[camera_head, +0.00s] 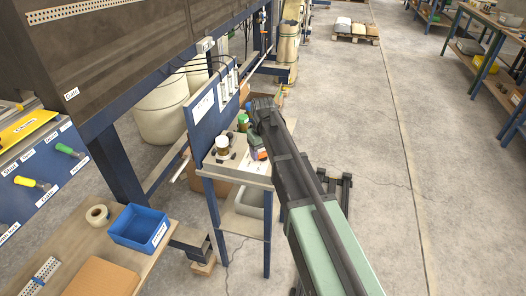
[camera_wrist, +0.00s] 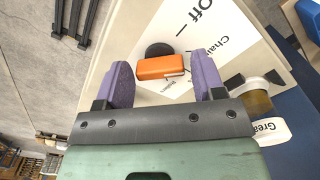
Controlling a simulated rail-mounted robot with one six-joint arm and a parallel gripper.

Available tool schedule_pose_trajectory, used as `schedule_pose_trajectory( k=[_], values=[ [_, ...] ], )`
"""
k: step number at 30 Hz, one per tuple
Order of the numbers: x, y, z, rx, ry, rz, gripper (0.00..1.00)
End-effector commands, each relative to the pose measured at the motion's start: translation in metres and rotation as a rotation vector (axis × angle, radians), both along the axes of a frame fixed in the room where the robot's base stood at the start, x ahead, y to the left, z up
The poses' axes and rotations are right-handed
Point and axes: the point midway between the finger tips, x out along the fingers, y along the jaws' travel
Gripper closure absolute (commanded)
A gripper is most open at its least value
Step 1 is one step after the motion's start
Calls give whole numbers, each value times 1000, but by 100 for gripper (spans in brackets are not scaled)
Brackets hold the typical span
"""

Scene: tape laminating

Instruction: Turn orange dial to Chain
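The orange dial (camera_wrist: 160,67) shows in the wrist view as a rounded orange bar on a white label plate. "Off" and a partly cut "Chai…" are printed near it. A white mark is at the dial's right end. My gripper (camera_wrist: 165,80) is open, with one purple finger to the left of the dial and one to the right. Both fingers look apart from the dial. In the head view my gripper (camera_head: 257,148) is over the small stand, and my arm hides much of it. A bit of orange (camera_head: 261,154) shows beside the gripper there.
A brass-coloured cylinder (camera_wrist: 257,102) stands to the right, near a label reading "Grea…". In the head view a blue upright panel (camera_head: 203,122) backs the stand. A blue bin (camera_head: 139,227) sits on the bench at lower left.

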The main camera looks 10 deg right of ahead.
Motion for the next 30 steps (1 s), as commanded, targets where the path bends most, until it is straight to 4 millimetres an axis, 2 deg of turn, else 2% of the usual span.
schedule_pose_trajectory(
  k=[1,2,9,13,17,24,27,30],
  values=[
    [0,0,0,0,0,0,30],
    [0,0,0,0,0,0,26],
    [0,0,0,0,0,1,26],
    [0,0,10,0,0,1,26],
    [0,0,34,0,0,0,26],
    [0,0,93,0,0,0,26],
    [0,0,108,0,0,0,26],
    [0,0,111,0,0,0,26]
  ],
)
